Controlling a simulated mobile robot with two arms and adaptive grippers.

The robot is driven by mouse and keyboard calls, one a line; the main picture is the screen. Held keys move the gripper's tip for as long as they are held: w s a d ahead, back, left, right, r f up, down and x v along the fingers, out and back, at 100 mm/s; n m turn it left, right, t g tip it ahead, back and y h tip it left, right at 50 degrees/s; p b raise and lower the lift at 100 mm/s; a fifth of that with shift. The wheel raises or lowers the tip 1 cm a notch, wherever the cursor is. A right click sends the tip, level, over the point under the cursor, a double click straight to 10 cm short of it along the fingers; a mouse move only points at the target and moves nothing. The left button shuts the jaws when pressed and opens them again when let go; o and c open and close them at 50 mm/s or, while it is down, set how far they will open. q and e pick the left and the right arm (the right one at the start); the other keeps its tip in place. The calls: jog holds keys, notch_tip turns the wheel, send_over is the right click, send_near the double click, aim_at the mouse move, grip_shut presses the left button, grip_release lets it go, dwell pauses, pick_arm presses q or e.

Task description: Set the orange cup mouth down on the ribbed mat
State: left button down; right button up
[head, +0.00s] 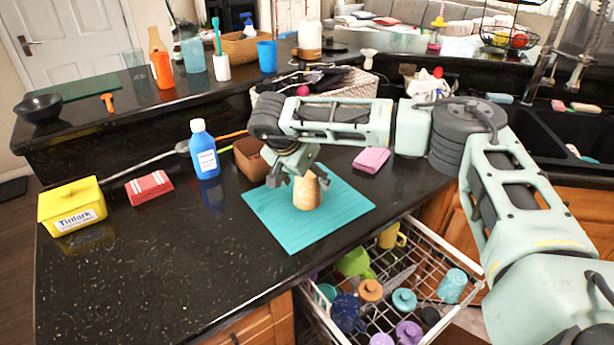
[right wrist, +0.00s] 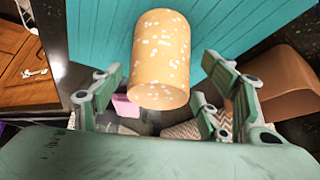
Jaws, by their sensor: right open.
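A light orange speckled cup (head: 307,193) stands on the teal ribbed mat (head: 268,222), its narrower closed end up and its wider end down on the mat. In the right wrist view the cup (right wrist: 160,60) shows its closed speckled end towards me; its mouth is hidden. My right gripper (head: 292,180) is just at the cup's left and far side in the head view. Its fingers (right wrist: 160,98) are spread apart, with clear gaps on both sides of the cup. My left gripper is not in view.
An open dish rack drawer (head: 455,262) with several cups lies in front right.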

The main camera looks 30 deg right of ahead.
jog(key=v, duration=1.2)
dwell(0.6)
